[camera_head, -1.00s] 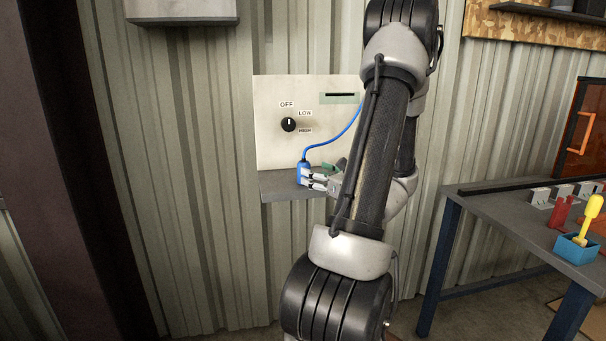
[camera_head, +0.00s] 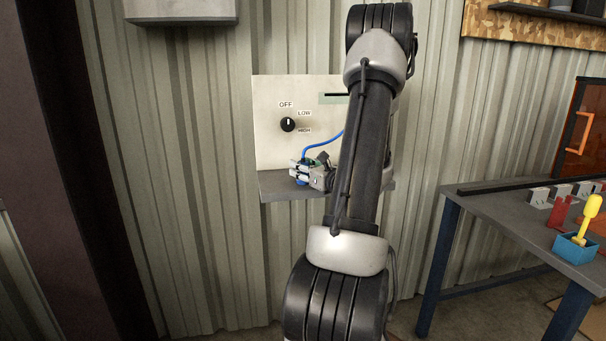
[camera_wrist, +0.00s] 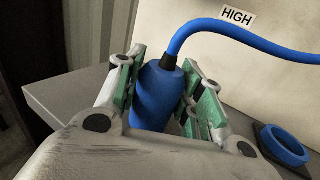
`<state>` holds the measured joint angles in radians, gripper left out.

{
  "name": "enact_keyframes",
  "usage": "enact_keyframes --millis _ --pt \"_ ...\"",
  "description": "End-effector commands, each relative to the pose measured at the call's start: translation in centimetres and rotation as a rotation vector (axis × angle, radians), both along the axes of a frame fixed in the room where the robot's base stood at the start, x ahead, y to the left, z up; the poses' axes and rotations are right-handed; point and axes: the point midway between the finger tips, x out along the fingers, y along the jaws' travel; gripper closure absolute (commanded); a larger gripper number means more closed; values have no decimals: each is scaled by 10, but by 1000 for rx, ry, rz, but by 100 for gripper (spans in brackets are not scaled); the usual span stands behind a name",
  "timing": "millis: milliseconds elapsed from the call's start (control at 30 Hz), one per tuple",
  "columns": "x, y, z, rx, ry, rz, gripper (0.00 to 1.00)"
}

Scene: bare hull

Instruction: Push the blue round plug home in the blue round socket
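The blue round plug (camera_wrist: 158,95) stands about upright on the grey shelf, with a blue cable running from its top. My gripper (camera_wrist: 162,85) is around it, with a green pad close against each side, and looks shut on it. In the head view my gripper (camera_head: 301,172) covers most of the plug. The blue round socket (camera_wrist: 285,144), a blue ring on a dark base, lies on the shelf to the right of the plug in the wrist view. My arm hides it in the head view. The plug's lower end is hidden by my gripper.
A pale panel (camera_head: 275,148) with an OFF/LOW/HIGH knob (camera_head: 288,125) rises behind the grey shelf (camera_head: 275,190). The blue cable (camera_wrist: 232,32) arcs right across the panel. A workbench (camera_head: 500,215) with small items stands at the right.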

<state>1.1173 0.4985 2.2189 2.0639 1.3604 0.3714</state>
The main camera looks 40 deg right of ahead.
Motion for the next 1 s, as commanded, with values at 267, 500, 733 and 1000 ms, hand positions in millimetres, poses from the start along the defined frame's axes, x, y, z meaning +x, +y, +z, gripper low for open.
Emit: enact_keyframes --millis 267,500,733,1000 --pt "0 0 0 0 0 0 88" --pt "0 0 12 -4 -1 0 88" --pt "0 0 59 -8 -3 0 88" --pt "2 6 97 -5 -3 22 88"
